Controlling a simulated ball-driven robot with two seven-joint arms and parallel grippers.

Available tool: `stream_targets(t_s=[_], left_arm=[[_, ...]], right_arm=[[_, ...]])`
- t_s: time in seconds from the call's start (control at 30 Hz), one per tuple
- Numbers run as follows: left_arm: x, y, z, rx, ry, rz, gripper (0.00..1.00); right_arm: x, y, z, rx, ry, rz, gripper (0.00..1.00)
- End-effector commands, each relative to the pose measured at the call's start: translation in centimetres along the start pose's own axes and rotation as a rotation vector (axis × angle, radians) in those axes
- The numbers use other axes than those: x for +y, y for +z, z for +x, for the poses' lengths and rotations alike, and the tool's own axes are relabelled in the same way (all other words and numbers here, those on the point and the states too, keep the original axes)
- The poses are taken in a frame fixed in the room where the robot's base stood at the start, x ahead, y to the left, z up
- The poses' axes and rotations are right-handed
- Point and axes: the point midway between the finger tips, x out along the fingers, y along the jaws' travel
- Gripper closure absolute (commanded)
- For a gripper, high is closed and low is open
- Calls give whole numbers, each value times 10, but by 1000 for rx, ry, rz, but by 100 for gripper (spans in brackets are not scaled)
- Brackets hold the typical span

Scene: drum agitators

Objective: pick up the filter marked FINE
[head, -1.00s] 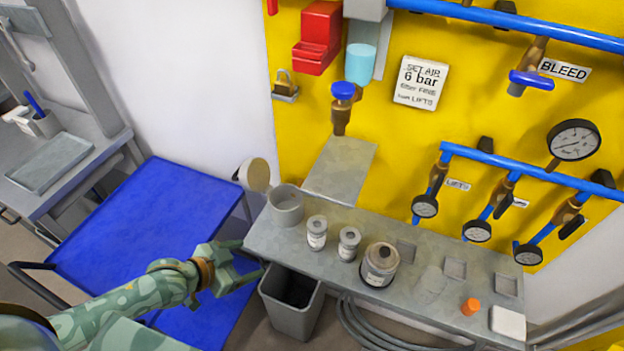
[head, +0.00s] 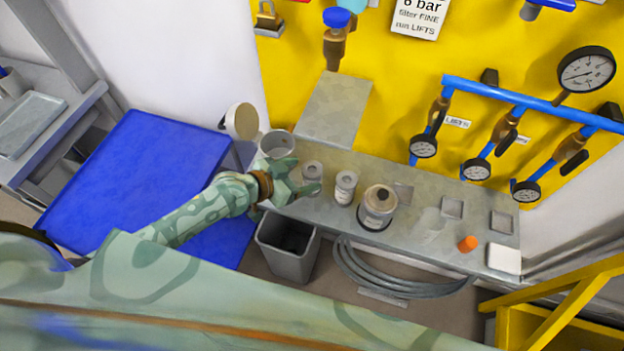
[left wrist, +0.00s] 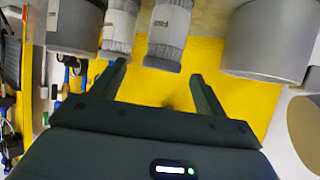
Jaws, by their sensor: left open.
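Two small grey-white capped filters stand on the grey bench in the head view. The nearer-to-cup one (head: 312,171) is partly covered by my left gripper (head: 305,178); the other (head: 345,186) stands to its right. In the left wrist view, the first filter (left wrist: 170,30) has a label that seems to begin with F; the rest is too small to read. The second filter (left wrist: 119,26) is left of it, its label unreadable. My left gripper (left wrist: 157,73) is open and empty, its fingers pointing toward the filters. My right gripper is not in view.
A grey open cup (head: 277,144) stands left of the filters, a larger round vessel (head: 379,207) right of them. The bench (head: 415,240) also carries an orange cap (head: 467,243) and a white block (head: 504,259). A grey bin (head: 287,264) stands below.

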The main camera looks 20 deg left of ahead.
Motion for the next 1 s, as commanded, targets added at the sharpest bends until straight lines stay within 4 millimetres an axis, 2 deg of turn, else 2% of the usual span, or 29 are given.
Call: stream_targets(t_s=[0.2, 0.3, 0.5, 0.53, 0.6, 0.7, 1.0], left_arm=[[-2, -2, 36, 2, -1, -3, 26], [-1, -2, 43, 0, -1, 0, 26], [-1, -2, 43, 0, -1, 0, 26], [-1, -2, 43, 0, -1, 0, 32], [-1, -2, 43, 0, -1, 0, 51], [-1, -2, 43, 0, -1, 0, 75], [-2, -3, 42, 0, -1, 0, 75]], right_arm=[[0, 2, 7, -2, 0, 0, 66], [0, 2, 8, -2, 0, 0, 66], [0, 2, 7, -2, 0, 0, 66], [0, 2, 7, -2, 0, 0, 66], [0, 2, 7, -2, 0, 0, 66], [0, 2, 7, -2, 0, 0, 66], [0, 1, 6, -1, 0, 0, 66]])
